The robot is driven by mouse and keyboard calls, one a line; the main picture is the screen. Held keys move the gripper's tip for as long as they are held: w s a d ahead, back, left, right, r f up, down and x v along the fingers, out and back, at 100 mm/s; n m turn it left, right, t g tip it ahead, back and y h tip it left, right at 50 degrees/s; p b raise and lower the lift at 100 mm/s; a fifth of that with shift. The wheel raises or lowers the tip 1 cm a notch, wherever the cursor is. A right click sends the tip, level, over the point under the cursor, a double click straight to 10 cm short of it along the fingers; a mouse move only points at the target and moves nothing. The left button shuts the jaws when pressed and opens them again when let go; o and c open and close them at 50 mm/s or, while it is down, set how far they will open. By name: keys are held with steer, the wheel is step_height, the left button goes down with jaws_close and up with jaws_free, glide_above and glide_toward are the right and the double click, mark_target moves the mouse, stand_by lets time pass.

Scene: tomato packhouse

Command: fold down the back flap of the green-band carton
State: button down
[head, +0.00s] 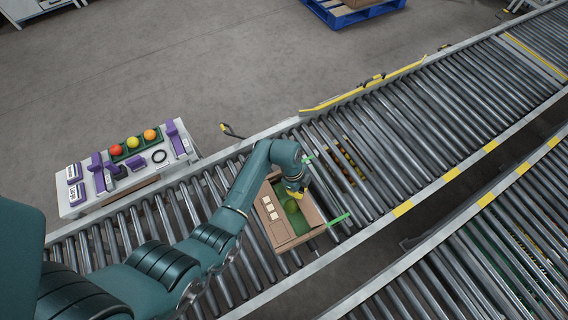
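The brown carton (312,217) stands on the roller conveyor, open at the top, with something green (295,213) inside. A brown panel with small pale labels (270,209) shows along its left side. A green strip (339,219) sticks out at its right corner, and a smaller green piece (308,158) shows beyond my wrist. My gripper (297,191), with yellow parts at its end, is over the far side of the carton. My wrist hides the far edge, so the back flap's position cannot be made out. Whether the fingers are open or touching the carton is unclear.
A pale side table (73,209) left of the conveyor holds purple items and a green tray (120,158) with red, yellow and orange balls. A yellow rail (365,84) edges the conveyor's far side. A second conveyor runs at lower right.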

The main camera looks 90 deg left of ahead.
steer(key=shift+s+d+f, duration=0.35)
steer(key=shift+s+f, duration=0.2)
steer(key=shift+s, duration=0.1)
steer(key=shift+s+d+f, duration=0.35)
steer(key=shift+s+f, duration=0.2)
steer(key=shift+s, duration=0.1)
steer(key=shift+s+d+f+b, duration=0.1)
steer(key=shift+s+f+b, duration=0.1)
steer(key=shift+f, duration=0.35)
steer(key=shift+s+d+f+b, duration=0.1)
steer(key=shift+s+f+b, duration=0.05)
steer(key=shift+f, duration=0.35)
steer(key=w+d+p+v, duration=0.1)
steer(key=p+v, duration=0.7)
steer(key=shift+w+r, duration=0.15)
steer(key=shift+w, duration=0.25)
